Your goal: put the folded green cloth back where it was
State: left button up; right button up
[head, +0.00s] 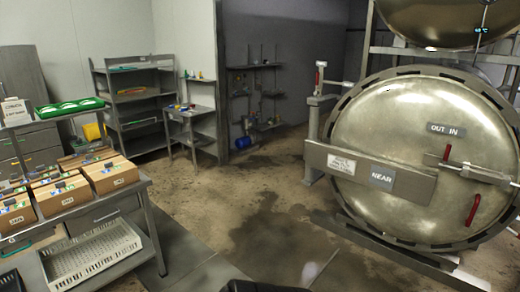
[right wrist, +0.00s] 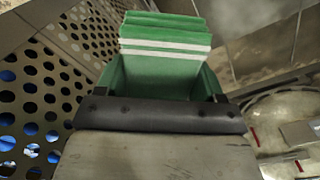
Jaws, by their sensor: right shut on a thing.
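The folded green cloth (right wrist: 165,72), with white stripes, fills the upper middle of the right wrist view. It lies just beyond the dark front edge of my right gripper (right wrist: 160,112), which is shut on it. The fingertips are largely hidden by the cloth and the gripper body. The cloth cannot be made out in the head view. My left gripper is in neither view.
A perforated panel (right wrist: 50,85) stands close on the left in the right wrist view. In the head view, the round autoclave door (head: 420,125) stands at right, cartons (head: 112,178) and a white crate (head: 92,255) at left, a grey shelf rack (head: 135,100) behind. The middle floor is clear.

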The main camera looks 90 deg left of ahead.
jog(key=s+d+f, duration=0.2)
jog(key=s+f, duration=0.1)
jog(key=f, duration=0.5)
jog(key=s+d+f+m, duration=0.1)
jog(key=s+f, duration=0.3)
jog(key=f, duration=0.4)
jog(key=shift+s+d+m, duration=0.25)
jog(key=shift+d+m, duration=0.05)
jog(key=shift+d, duration=0.4)
jog(key=shift+f, duration=0.1)
